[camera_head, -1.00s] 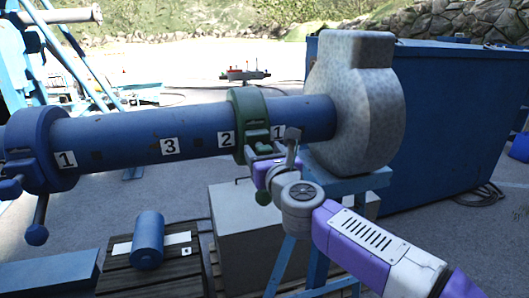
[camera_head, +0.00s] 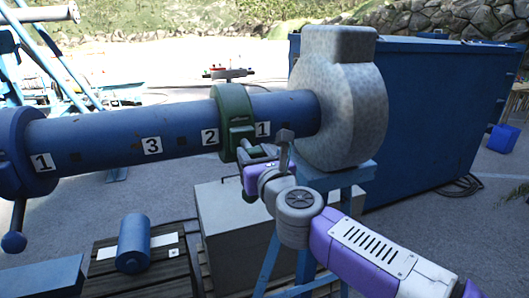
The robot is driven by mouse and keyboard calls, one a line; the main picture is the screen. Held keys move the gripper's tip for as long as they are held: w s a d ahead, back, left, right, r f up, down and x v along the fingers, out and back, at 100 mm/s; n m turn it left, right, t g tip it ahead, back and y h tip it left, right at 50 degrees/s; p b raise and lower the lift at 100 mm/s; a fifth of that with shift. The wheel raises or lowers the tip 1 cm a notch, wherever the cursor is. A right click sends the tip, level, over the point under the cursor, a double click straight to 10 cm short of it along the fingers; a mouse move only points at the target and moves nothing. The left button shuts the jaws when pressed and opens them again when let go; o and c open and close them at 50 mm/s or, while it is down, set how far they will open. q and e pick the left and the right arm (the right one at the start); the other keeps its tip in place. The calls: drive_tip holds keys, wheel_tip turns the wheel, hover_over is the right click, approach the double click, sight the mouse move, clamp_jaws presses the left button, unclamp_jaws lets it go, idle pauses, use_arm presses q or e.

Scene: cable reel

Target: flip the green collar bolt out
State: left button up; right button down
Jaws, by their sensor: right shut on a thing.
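The green collar (camera_head: 236,122) is clamped around the blue pipe (camera_head: 108,138), between the number 2 and right-hand number 1 labels. My right gripper (camera_head: 258,153) is at the lower front of this collar, shut on the green collar bolt. The fingers and wrist hide most of the bolt, so its exact angle cannot be told. My left gripper is not in view.
A grey rounded block (camera_head: 340,105) stands at the pipe's right end on a blue stand. A blue collar (camera_head: 20,150) with a hanging ball-ended bolt (camera_head: 14,240) is at far left. A blue cylinder (camera_head: 133,240) lies on a pallet below. A blue container (camera_head: 440,110) stands behind.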

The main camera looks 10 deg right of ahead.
drive_tip(key=shift+a, duration=0.15)
drive_tip(key=c, duration=1)
unclamp_jaws()
drive_tip(key=o, duration=0.3)
drive_tip(key=shift+s, duration=0.25)
drive_tip(key=s, duration=0.5)
drive_tip(key=s+d, duration=0.1)
drive_tip(key=s, duration=0.1)
drive_tip(key=shift+s, duration=0.25)
